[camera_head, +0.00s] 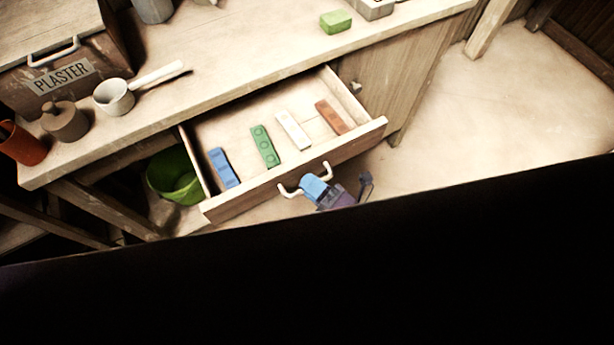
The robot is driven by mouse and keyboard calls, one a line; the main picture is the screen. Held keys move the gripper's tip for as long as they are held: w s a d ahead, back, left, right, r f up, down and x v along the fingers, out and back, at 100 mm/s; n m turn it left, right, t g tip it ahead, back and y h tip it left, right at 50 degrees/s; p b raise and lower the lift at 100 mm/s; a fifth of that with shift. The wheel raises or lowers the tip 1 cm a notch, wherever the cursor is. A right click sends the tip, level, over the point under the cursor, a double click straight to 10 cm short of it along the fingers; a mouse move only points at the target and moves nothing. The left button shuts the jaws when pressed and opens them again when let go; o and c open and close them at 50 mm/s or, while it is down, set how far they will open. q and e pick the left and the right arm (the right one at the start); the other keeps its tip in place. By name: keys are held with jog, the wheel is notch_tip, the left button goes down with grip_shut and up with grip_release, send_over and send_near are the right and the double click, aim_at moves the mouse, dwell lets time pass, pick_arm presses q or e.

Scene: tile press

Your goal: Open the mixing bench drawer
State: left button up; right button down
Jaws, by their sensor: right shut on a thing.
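The mixing bench drawer (245,203) is pulled well out from under the bench top (235,62). Its inside shows, with a blue bar (223,167), a green bar (264,146), a white bar (293,130) and a brown bar (331,117) lying in it. The pale drawer handle (290,192) is on the front panel. My right gripper (314,184) is at the handle and shut on it; its fingers hide the handle's middle. My left gripper is not in view.
On the bench are a box labelled PLASTER (60,78), a white ladle (114,97), a lidded brown pot (65,121), an orange cup (21,144) and a green block (336,21). A green bucket (174,177) stands below, left of the drawer. The floor (510,110) at right is clear.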

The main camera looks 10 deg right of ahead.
jog(key=c, duration=1.5)
grip_release()
jog(key=v, duration=1.1)
jog(key=shift+a, duration=0.1)
jog(key=w+d+f+m+h, duration=0.2)
jog(key=w+d+m+h, duration=0.4)
jog(key=m+h, duration=0.65)
jog(key=s+d+m+g, duration=0.4)
jog(key=s+d+m, duration=0.2)
jog(key=m, duration=0.7)
jog(key=shift+s+d+h+p, duration=0.2)
jog(key=shift+d+h+p, duration=0.15)
jog(key=shift+d, duration=0.45)
